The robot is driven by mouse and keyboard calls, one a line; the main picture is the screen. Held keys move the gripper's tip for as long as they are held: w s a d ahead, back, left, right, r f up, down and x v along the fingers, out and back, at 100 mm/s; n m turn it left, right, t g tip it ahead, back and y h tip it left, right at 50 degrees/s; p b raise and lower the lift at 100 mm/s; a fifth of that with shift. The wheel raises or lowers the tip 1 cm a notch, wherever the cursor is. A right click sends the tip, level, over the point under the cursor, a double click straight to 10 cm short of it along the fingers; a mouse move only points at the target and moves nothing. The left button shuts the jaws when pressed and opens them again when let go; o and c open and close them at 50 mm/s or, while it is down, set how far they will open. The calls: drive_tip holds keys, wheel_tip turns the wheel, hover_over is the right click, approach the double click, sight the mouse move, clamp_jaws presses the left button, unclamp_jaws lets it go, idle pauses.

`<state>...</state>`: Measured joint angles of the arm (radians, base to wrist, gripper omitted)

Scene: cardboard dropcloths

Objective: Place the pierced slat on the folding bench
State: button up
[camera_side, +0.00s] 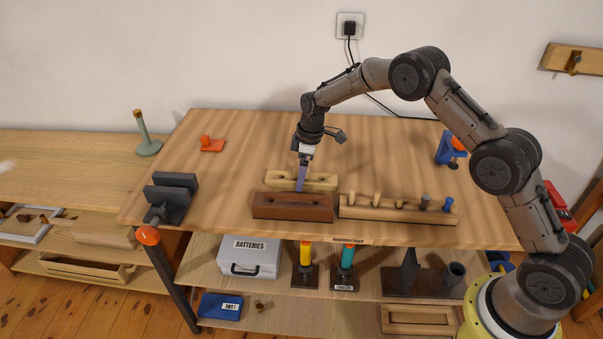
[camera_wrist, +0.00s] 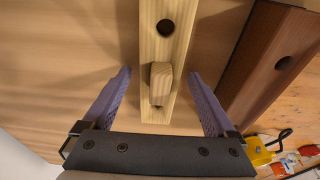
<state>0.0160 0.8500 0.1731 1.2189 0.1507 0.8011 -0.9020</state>
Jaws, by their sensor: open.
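A pale wooden slat with holes (camera_side: 325,182) lies on the wooden-topped bench (camera_side: 235,165), just behind a dark brown slat (camera_side: 293,207). In the wrist view the pale slat (camera_wrist: 153,45) shows one open hole and a wooden peg (camera_wrist: 161,82) standing near its near end. The dark brown slat (camera_wrist: 258,85) also has a hole. I cannot tell which of these the task calls the pierced slat, or which surface is the folding bench. My gripper (camera_side: 302,183) points down at the pale slat; in the wrist view its open purple fingers (camera_wrist: 158,75) lie either side of it, with gaps.
A peg rack (camera_side: 372,211) with several pegs lies right of the brown slat. A dark vise (camera_side: 171,194) is at the bench's left, an orange piece (camera_side: 211,145) behind it. A blue clamp (camera_side: 445,150) stands at back right. The bench top's back middle is clear.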

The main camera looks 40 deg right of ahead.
sight(308, 170)
drive_tip(key=s+d+r+m+t, duration=0.1)
drive_tip(key=s+r, duration=0.4)
drive_tip(key=r, duration=0.6)
drive_tip(key=s+r+m, duration=0.1)
drive_tip(key=s+r, duration=0.3)
drive_tip(key=r, duration=0.7)
drive_tip(key=s+r+m+t, duration=0.1)
drive_tip(key=s+r, duration=0.2)
drive_tip(key=s, duration=0.2)
drive_tip(key=s+r+m, duration=0.1)
drive_tip(key=s+r, duration=0.2)
drive_tip(key=s, duration=0.3)
drive_tip(key=s+f+m+t, duration=0.1)
drive_tip(key=s+m, duration=0.1)
drive_tip(key=s, duration=0.8)
drive_tip(key=s+f+m+t+h, duration=0.1)
drive_tip(key=s+m, duration=0.2)
drive_tip(key=s, duration=0.8)
drive_tip(key=shift+s+d+f, duration=0.25)
drive_tip(key=shift+s+f, duration=0.05)
